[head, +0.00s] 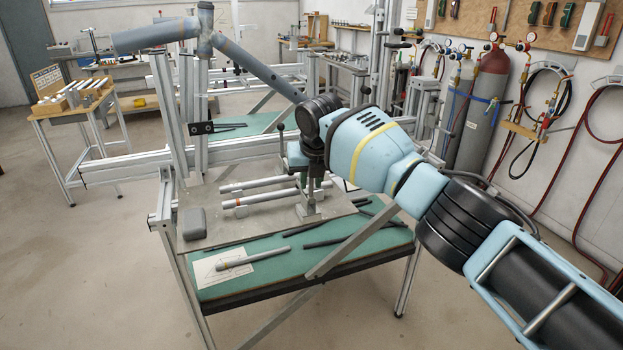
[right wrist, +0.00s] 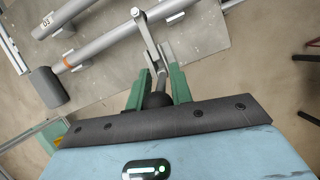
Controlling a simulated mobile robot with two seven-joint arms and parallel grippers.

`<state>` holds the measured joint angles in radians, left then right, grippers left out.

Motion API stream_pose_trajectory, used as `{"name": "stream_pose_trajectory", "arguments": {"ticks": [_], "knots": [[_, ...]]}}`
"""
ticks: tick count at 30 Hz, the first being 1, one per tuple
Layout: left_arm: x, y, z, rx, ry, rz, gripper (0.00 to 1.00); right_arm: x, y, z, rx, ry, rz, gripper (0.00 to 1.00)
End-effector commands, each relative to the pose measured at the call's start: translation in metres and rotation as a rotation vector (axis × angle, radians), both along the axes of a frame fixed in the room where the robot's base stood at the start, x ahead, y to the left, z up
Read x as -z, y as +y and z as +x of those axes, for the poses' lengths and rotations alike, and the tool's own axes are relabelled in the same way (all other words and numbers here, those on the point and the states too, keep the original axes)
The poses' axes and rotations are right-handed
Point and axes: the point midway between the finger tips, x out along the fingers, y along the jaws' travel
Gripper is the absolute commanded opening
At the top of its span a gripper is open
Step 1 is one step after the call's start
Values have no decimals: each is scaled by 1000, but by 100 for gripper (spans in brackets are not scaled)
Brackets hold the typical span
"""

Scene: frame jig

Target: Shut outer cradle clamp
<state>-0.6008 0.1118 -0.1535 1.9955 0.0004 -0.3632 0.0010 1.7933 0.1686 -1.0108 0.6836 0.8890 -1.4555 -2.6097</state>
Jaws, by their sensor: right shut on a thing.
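The outer cradle clamp (head: 309,209) is a grey metal toggle clamp on the near side of the jig plate, by the right end of a grey tube with an orange band (head: 262,199). My right gripper (head: 313,178) is above it, pointing down. In the right wrist view its green fingers (right wrist: 158,92) are shut on the clamp's black handle knob (right wrist: 157,99). The metal clamp arm (right wrist: 147,36) runs from there toward the tube (right wrist: 105,43). Whether the clamp's pad touches the tube is hidden in the head view. My left gripper is not in view.
A second tube (head: 258,184) lies behind the first on the plate (head: 200,186). A black knob (head: 281,128) stands upright behind my wrist. A grey block (head: 194,223) sits at the plate's left. Loose dark tubes (head: 335,240) lie on the green bench top (head: 290,266).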

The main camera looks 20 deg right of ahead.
Motion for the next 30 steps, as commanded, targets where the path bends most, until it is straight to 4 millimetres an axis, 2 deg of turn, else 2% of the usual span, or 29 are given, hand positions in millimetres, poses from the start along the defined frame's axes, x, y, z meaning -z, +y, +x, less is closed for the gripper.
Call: {"name": "stream_pose_trajectory", "arguments": {"ticks": [10,11,12,23,30], "knots": [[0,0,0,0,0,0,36,2,0,0,-1,4,-1,0],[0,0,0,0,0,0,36,2,0,0,-1,4,-1,26],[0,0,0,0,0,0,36,2,0,0,-1,4,-1,31],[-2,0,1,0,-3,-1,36,-4,0,-1,-1,0,0,32],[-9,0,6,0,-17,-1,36,-38,1,-14,-2,-4,0,32]]}}
